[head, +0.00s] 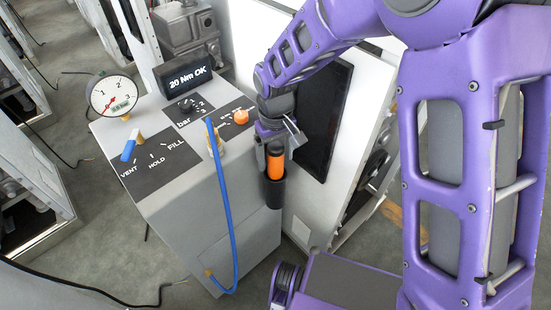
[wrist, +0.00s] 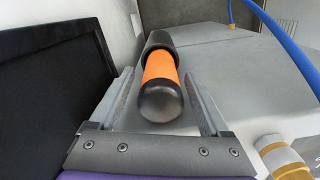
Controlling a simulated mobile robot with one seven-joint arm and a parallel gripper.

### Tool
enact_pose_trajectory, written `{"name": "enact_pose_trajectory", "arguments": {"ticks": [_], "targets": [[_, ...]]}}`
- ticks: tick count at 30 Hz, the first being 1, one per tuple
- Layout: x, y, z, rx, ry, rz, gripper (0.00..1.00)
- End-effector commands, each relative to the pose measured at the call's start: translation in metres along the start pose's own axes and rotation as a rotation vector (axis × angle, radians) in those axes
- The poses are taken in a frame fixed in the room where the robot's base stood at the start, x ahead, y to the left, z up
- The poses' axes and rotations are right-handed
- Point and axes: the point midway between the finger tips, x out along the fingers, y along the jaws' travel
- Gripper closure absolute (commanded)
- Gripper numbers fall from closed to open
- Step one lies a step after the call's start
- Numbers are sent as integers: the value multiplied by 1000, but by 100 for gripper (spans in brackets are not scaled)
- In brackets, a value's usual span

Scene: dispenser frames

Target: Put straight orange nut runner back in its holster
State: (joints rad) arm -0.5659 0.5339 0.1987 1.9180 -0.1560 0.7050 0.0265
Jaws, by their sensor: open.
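The straight orange nut runner (head: 275,165) sits upright in its dark holster (head: 273,192) on the side of the grey cabinet, its orange body showing above the rim. In the wrist view the nut runner (wrist: 161,82) points its rounded black end toward me, and the black holster (wrist: 158,43) surrounds its far part. My gripper (head: 274,148) is at the top of the tool. In the wrist view my gripper (wrist: 165,112) is open, with one finger on each side of the black end and a visible gap to both.
A black screen panel (head: 326,120) stands close to the right of my gripper. A brass fitting (wrist: 277,153) is at the lower right in the wrist view.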

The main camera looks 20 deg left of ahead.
Motion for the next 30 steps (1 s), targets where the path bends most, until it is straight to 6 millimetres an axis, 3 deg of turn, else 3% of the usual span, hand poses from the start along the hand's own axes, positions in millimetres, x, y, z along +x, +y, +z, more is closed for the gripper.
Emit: {"name": "enact_pose_trajectory", "arguments": {"ticks": [6, 13, 18, 30], "targets": [[-51, 0, -1, 1, 5, 0, 19], [-89, 0, 0, 1, 3, 0, 19], [-101, 0, 0, 0, 2, -1, 19], [-102, 0, 0, 0, 0, 0, 19]]}}
